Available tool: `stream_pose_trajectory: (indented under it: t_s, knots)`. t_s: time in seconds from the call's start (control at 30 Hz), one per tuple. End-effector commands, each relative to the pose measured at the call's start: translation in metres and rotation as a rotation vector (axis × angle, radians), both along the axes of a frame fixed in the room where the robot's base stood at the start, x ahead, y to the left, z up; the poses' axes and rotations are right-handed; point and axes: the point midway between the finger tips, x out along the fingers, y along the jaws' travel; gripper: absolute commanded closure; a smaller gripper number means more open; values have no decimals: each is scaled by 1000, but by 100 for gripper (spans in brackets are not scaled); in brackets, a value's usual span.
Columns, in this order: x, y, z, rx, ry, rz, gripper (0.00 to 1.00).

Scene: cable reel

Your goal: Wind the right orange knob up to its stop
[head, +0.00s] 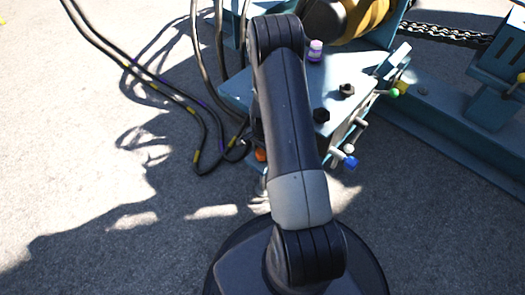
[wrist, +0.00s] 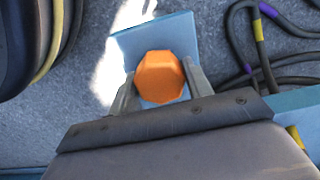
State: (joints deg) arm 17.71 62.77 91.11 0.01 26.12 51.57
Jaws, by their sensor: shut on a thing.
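An orange knob (wrist: 160,77), faceted at its rim, stands in front of a blue plate (wrist: 172,32) in the wrist view. My gripper (wrist: 158,84) has one grey finger on each side of it and is shut on it. In the head view, a small orange piece (head: 260,155) shows just left of my arm, low on the blue machine. My arm hides the gripper there. I cannot tell from these frames how far the knob is turned.
The blue machine top (head: 240,90) carries a purple knob (head: 315,50) and black knobs (head: 347,90). A blue knob (head: 350,162) and a green knob (head: 395,92) sit along its right side. Dark cables (head: 205,120) hang at left. A chain (head: 445,34) runs at back right.

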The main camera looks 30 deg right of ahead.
Motion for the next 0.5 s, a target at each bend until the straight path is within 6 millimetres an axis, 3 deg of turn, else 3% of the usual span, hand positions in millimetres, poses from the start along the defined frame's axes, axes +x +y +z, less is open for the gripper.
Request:
stream_pose_trajectory:
  t_s: [0.27, 0.5]
  knots:
    - [0, 0, 0, 0, 0, 62, 75]
    - [0, 0, 0, 0, 0, 225, 75]
